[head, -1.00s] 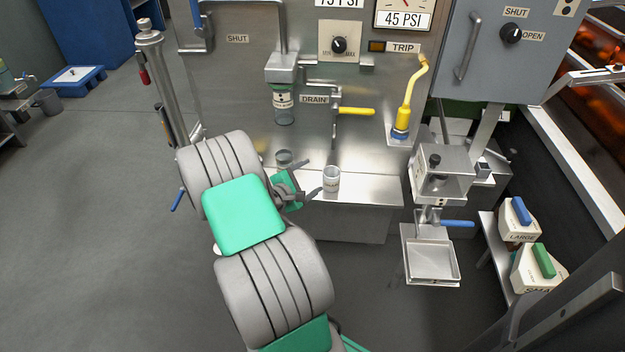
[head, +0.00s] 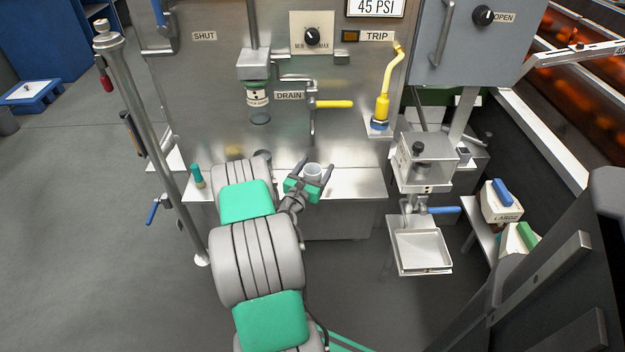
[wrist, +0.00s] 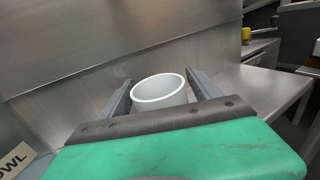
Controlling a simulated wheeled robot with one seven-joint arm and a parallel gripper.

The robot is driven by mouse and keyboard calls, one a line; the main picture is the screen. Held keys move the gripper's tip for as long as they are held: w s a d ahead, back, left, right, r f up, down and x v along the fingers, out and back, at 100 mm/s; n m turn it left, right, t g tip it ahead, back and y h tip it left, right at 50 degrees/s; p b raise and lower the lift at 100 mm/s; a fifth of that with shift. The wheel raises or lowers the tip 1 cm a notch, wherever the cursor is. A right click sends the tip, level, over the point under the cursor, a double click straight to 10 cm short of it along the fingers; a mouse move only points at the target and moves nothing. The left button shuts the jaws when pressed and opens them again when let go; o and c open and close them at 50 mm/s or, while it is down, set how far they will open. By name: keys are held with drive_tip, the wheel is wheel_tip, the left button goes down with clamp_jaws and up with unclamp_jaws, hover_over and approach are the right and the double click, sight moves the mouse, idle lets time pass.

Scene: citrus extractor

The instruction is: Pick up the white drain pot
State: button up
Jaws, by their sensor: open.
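The white drain pot (head: 313,172) stands upright on the steel shelf under the drain valve. In the wrist view the white pot (wrist: 160,90) shows its round open rim between my two fingers, its lower part hidden behind the gripper body. My gripper (head: 316,166) is open, with one finger on each side of the pot. In the wrist view there is a gap on the left of the pot at my gripper (wrist: 157,82) and a narrower-looking one on the right; I cannot tell whether either finger touches it.
The steel shelf (head: 355,186) is clear to the right of the pot. The yellow-handled drain valve (head: 333,104) is on the panel above. A square tray (head: 420,250) hangs at the right.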

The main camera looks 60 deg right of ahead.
drive_tip(key=shift+c, duration=0.4)
clamp_jaws()
